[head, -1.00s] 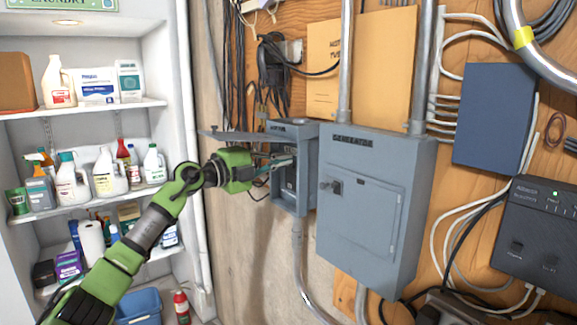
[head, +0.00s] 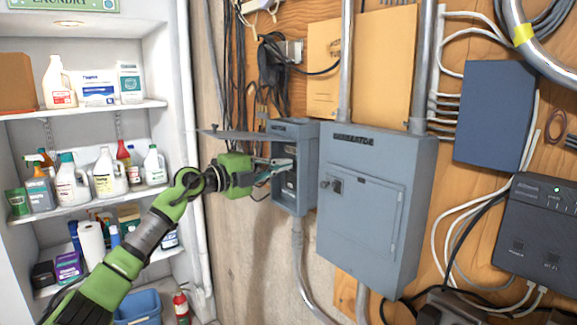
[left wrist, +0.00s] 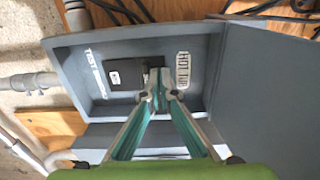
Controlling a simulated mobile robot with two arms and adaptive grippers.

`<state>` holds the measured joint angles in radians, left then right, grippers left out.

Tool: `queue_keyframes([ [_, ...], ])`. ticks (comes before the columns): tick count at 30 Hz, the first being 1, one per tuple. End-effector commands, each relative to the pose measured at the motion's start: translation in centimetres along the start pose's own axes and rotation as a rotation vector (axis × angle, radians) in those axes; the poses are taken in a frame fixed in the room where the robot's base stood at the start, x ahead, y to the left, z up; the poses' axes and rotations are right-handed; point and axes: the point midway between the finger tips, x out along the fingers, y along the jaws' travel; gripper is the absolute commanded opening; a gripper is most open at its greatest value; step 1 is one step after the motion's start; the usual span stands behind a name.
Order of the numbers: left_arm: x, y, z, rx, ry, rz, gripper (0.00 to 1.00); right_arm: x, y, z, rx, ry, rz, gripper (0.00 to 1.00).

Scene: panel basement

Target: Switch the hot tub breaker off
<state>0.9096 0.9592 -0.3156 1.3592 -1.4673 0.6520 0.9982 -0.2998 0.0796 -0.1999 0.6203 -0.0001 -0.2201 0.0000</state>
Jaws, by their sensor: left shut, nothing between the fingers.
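The small grey hot tub box (head: 290,212) hangs on the wall left of the generator panel, its cover (head: 232,135) swung out to the left. In the left wrist view the open box (left wrist: 75,52) shows a "HOT TUB" label (left wrist: 183,69) and a black breaker (left wrist: 122,74) with a small white mark. My left gripper (head: 286,164) reaches into the box opening from the left. Its fingers are shut and empty. In the left wrist view its fingertips (left wrist: 160,86) are at the breaker's right end and partly hide it; I cannot tell whether they touch it. My right gripper is not in view.
The grey generator panel (head: 365,215) is close on the right, with metal conduits (head: 345,65) above it. A blue-grey box (head: 493,115) and a black router (head: 545,230) are farther right. Shelves with bottles (head: 75,208) stand at left.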

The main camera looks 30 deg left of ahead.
Motion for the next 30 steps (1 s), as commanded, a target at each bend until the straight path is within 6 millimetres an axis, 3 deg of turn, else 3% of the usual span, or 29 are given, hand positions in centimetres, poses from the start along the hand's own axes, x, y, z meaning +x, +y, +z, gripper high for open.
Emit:
queue_keyframes([
  [17,0.0,-0.6,0.0,-0.001,-0.001,-0.002,0.00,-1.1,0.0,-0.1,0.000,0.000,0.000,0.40],
  [30,-0.7,-0.5,0.1,0.002,-0.003,-0.003,0.00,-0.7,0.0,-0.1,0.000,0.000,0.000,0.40],
])
